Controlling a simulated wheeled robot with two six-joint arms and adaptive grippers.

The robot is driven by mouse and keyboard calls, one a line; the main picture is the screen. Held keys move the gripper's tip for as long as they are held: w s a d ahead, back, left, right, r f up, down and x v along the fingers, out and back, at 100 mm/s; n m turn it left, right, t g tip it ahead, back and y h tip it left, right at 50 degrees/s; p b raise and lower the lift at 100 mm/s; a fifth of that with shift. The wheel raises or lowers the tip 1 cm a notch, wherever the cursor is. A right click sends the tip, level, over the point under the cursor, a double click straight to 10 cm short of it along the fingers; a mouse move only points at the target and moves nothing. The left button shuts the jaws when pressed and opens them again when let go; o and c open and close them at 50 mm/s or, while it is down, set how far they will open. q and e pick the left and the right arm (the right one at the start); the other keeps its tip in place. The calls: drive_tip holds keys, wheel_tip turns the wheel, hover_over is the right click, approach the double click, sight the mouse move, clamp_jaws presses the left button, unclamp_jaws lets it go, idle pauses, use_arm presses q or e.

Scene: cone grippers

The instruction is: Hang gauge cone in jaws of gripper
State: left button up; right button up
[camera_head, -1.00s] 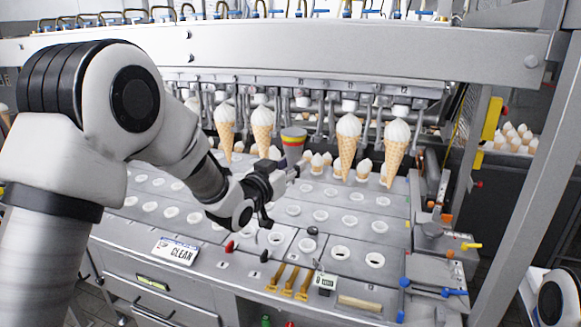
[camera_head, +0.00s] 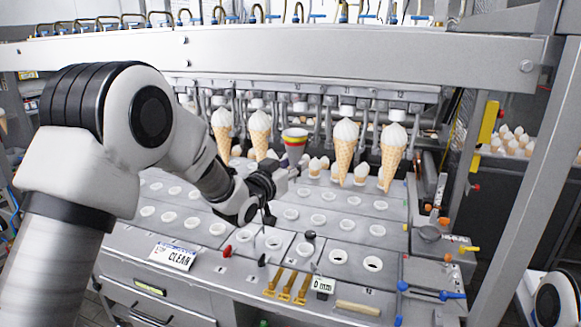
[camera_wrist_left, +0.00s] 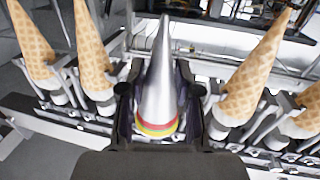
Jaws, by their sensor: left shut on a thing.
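The gauge cone (camera_head: 295,138) has yellow, red and green bands around its wide upper end and is upright, point down. My left gripper (camera_head: 284,172) is shut on it and holds it in the gap in the row of hanging ice-cream cones, below the machine's gripper jaws (camera_head: 299,106). In the left wrist view the silver cone (camera_wrist_left: 161,85) stands between my two fingers, its banded end at the bottom. I cannot tell whether its top touches the jaws. My right gripper is out of view.
Waffle cones (camera_head: 260,128) hang left of the gap, and more (camera_head: 344,150) hang to its right. Small cones (camera_head: 315,167) stand just behind. A tray with round white holes (camera_head: 318,219) lies below. A long metal beam (camera_head: 400,70) crosses above.

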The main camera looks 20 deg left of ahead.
use_arm(q)
drive_tip(key=shift+w, duration=0.3)
drive_tip(key=shift+a+p+x, duration=0.15)
drive_tip(key=shift+a+x, duration=0.05)
drive_tip(key=shift+x, duration=0.75)
drive_tip(key=shift+a+p+x, duration=0.15)
drive_tip(key=shift+a+x, duration=0.1)
drive_tip(key=shift+x, duration=0.75)
drive_tip(key=shift+f+b, duration=0.5)
drive_tip(key=shift+b, duration=0.1)
idle(0.5)
drive_tip(key=o, duration=1.4)
drive_tip(key=shift+c, duration=0.2)
